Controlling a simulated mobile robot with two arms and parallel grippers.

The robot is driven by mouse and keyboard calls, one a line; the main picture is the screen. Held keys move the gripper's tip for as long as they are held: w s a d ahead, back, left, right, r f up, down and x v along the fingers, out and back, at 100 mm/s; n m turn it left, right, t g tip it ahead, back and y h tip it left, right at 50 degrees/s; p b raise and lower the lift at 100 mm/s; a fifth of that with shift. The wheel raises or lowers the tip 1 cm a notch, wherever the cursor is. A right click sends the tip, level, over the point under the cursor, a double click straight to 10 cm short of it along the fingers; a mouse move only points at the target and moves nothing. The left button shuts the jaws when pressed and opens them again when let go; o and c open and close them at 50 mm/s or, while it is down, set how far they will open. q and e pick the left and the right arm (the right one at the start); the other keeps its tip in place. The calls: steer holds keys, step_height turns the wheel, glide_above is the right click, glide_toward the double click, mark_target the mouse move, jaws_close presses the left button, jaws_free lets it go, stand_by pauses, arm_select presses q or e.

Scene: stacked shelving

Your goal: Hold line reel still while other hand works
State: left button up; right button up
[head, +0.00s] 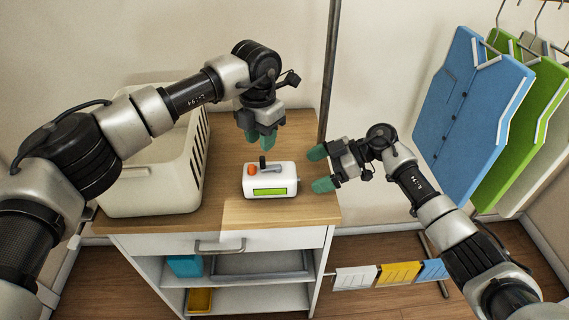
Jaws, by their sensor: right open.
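A small white box-shaped device (283,187), the only thing here that could be the line reel, stands on the wooden cabinet top. It has a green panel on its front, an orange knob, a dark upright piece and a grey bar on top. My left gripper (261,139) points down above and behind the device, apart from it. Its teal fingertips are close together in this view, and whether a gap lies between them is unclear. My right gripper (320,169) is open and empty to the right of the device, its two teal fingertips apart and facing it without touching.
A cream slotted basket (150,195) stands left on the cabinet top (240,212), under my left arm. A dark pole (330,65) rises behind. Blue (470,105) and green shirts hang at right. Small cloths (398,273) hang on a low rail. The top's front right is clear.

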stand_by(0.4)
steer(key=v, duration=1.2)
